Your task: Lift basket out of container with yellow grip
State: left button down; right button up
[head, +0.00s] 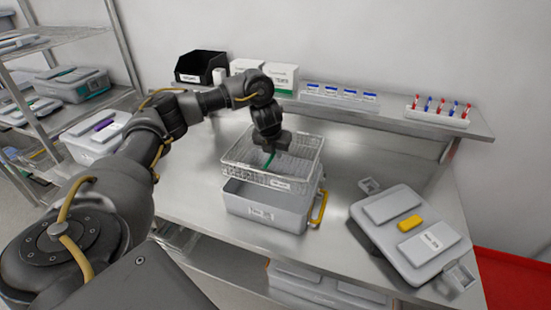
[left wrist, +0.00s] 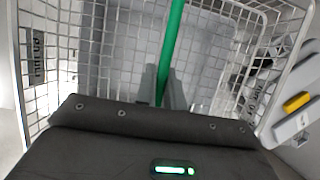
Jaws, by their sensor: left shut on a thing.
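The white wire basket (head: 300,158) hangs just above the grey container (head: 265,206) on the metal table. The container has a yellow grip (head: 319,207) on its right side. My left gripper (head: 269,152) reaches down into the basket and is shut on a green bar, the basket's handle (head: 269,161). In the left wrist view the green handle (left wrist: 174,45) runs between my fingers (left wrist: 162,88), with the basket's wire walls (left wrist: 60,60) on both sides. The basket's lower part is close over the container's rim; I cannot tell whether it is fully clear. My right gripper is not in view.
A grey lid (head: 415,235) with a yellow latch lies on the table at right. A back shelf (head: 375,115) holds a black bin (head: 201,67), white boxes (head: 281,77) and a tube rack (head: 437,115). A wire rack (head: 60,40) stands at left.

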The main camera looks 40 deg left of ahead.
pick_arm(q)
jog(key=shift+r, duration=0.35)
notch_tip(320, 180, up, 6)
jog(key=p, duration=0.6)
jog(key=shift+f, duration=0.15)
jog(key=shift+r, duration=3.65)
